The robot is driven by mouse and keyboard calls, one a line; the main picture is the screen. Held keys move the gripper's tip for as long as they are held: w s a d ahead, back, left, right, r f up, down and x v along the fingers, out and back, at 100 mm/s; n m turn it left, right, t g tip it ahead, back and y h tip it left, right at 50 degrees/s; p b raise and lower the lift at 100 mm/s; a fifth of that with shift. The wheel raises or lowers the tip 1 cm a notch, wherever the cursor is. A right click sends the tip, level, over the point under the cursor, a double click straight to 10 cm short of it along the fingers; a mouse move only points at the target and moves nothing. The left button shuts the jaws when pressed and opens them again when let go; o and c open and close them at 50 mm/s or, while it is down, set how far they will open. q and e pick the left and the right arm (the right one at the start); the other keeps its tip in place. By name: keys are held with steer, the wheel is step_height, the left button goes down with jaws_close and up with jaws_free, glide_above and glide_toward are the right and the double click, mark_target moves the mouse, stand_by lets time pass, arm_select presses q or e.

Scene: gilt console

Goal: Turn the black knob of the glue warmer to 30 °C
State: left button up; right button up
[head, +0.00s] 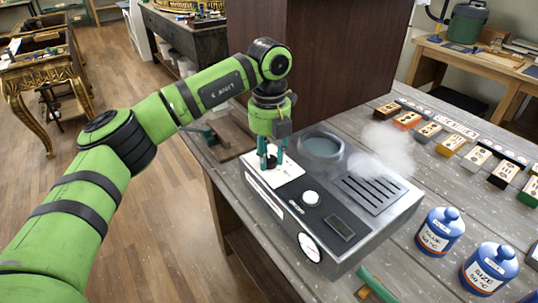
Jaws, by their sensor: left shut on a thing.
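The glue warmer (386,224) is a grey metal box on the workbench. It has a round well, a slotted vent, a white knob (311,198), a round gauge (309,247) and a small dark display (339,228). A white dial plate (285,174) lies on its top at the left corner. My left gripper (268,163) points down over this plate, shut on the black knob. The fingers mostly hide the knob, and its pointer and the dial marks cannot be read. My right gripper is not in view.
Pale steam (385,150) drifts above the warmer. Blue lidded jars labelled GLUE (440,232) and SIZE (488,268) stand to the right. Several small labelled blocks (442,133) line the bench's back. A green-handled tool (377,285) lies in front. A dark brown panel (325,60) rises behind the warmer.

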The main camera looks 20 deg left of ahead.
mark_target(269, 157)
arm_select(q)
steer(key=shift+w+r, duration=0.15)
stand_by(0.3)
steer(key=o, duration=1)
steer(key=shift+o, duration=0.8)
step_height(269, 157, up, 12)
